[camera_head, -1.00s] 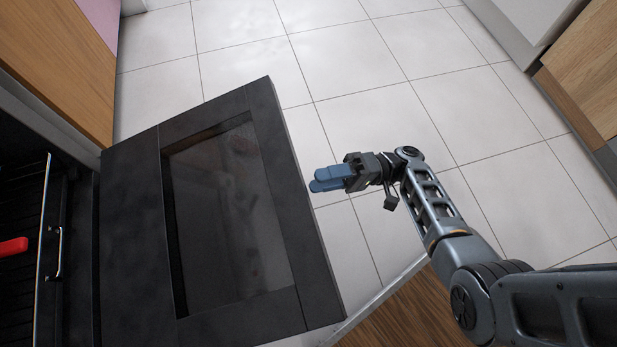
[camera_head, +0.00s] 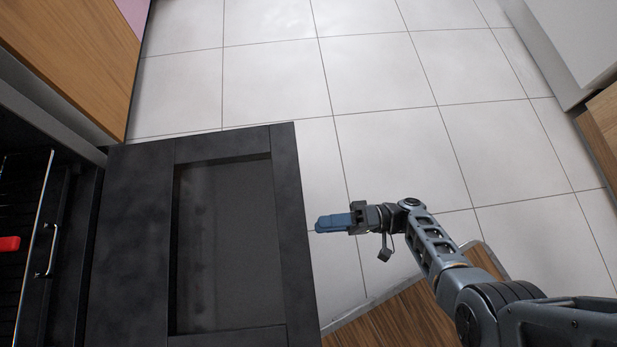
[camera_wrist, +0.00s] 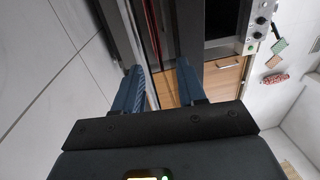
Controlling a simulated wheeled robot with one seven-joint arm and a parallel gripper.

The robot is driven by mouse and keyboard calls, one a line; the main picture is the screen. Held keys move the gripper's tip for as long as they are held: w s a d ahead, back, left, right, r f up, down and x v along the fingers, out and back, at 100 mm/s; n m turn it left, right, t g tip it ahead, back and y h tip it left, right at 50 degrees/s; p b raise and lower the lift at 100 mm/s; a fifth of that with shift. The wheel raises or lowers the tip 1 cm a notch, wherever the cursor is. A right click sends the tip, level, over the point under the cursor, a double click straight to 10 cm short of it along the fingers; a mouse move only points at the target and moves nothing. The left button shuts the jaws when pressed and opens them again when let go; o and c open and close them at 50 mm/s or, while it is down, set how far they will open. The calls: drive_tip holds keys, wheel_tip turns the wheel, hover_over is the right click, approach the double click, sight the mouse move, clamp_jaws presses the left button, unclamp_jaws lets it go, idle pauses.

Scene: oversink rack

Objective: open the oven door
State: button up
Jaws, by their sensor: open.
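The oven door (camera_head: 137,235) is a black framed panel with a dark glass pane, folded down and lying open in front of the oven cavity (camera_head: 20,270) at the left. My gripper (camera_head: 320,224) is just right of the door's outer edge in the head view, empty and apart from it as far as I can tell. In the wrist view its two blue fingers (camera_wrist: 159,92) stand apart, with a dark edge and a reddish strip between and beyond them.
Inside the oven are a rack with a metal handle (camera_head: 48,250) and a red object (camera_head: 9,243). A wooden cabinet front (camera_head: 75,55) stands at the upper left, another cabinet (camera_head: 600,115) at the right. The tiled floor (camera_head: 390,140) between them is clear.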

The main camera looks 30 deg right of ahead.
sight(296, 228)
drive_tip(key=x, duration=0.8)
drive_tip(key=shift+f, duration=0.3)
drive_tip(key=shift+s, duration=0.1)
drive_tip(key=shift+c, duration=0.5)
drive_tip(key=shift+d, duration=0.15)
clamp_jaws()
